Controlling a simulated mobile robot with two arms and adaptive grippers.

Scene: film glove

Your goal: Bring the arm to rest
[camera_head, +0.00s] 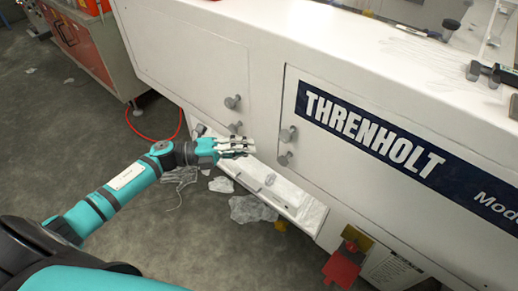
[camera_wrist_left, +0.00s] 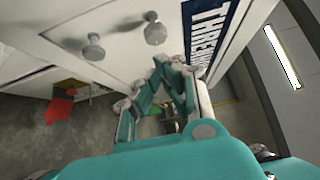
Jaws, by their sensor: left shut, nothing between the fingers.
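My left arm (camera_head: 120,187) is teal and dark grey and comes in from the lower left in the head view. My left gripper (camera_head: 243,146) is in front of the white machine (camera_head: 205,50), beside its lower knobs and above the low white ledge. In the left wrist view the fingers of the left gripper (camera_wrist_left: 158,68) come together at the tips, shut with nothing between them. I cannot tell from the views whether the fingers touch the machine. My right gripper is not in view.
The machine has door knobs (camera_head: 287,134) and a dark THRENHOLT label (camera_head: 370,130). A white ledge (camera_head: 290,198) sticks out low. Crumpled clear film (camera_head: 250,209) lies on the grey floor. A red cabinet (camera_head: 80,40) stands upper left. The floor at left is mostly free.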

